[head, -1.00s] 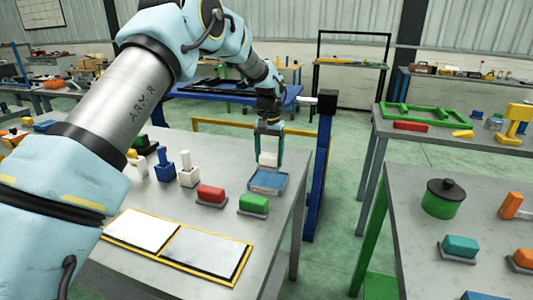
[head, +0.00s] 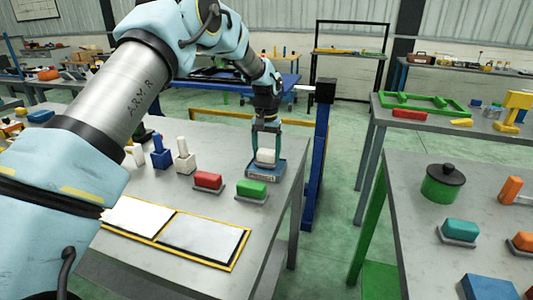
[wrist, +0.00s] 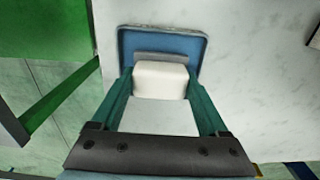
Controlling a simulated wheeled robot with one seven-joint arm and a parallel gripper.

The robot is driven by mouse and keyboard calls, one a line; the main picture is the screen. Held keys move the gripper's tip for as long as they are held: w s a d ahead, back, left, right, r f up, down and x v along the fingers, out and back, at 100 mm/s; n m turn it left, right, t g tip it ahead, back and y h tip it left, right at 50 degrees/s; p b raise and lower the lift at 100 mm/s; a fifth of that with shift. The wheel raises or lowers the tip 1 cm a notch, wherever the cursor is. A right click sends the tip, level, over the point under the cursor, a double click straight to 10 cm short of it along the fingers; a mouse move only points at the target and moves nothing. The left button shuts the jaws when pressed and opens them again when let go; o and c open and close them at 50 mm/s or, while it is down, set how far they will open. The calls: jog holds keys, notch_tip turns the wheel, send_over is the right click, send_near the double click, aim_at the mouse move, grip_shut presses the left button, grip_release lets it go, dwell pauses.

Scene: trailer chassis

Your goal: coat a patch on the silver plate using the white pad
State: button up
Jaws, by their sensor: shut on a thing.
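My gripper (head: 266,153) is shut on the white pad (head: 265,157), with one finger on each side of it. In the wrist view the pad (wrist: 160,81) sits between the green fingers, in front of a grey strip. The pad is at the blue tray (head: 266,176), low over it or in it; I cannot tell whether it touches the bottom. The tray also shows in the wrist view (wrist: 185,42). The silver plate (head: 200,238) lies nearer, in a yellow frame, beside a whiter plate (head: 138,216). The gripper is apart from both plates.
A red block (head: 208,180) and a green block (head: 252,188) on grey bases stand between the tray and the plates. Blue (head: 161,155) and white (head: 184,158) handled items stand left of them. The table's right edge and a blue post (head: 318,150) are close to the tray.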

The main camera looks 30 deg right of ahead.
aim_at(266, 151)
jog(key=shift+f, duration=0.55)
dwell(1.4)
jog(key=shift+r+p, duration=1.95)
jog(key=shift+r, duration=1.65)
jog(key=shift+f, duration=0.1)
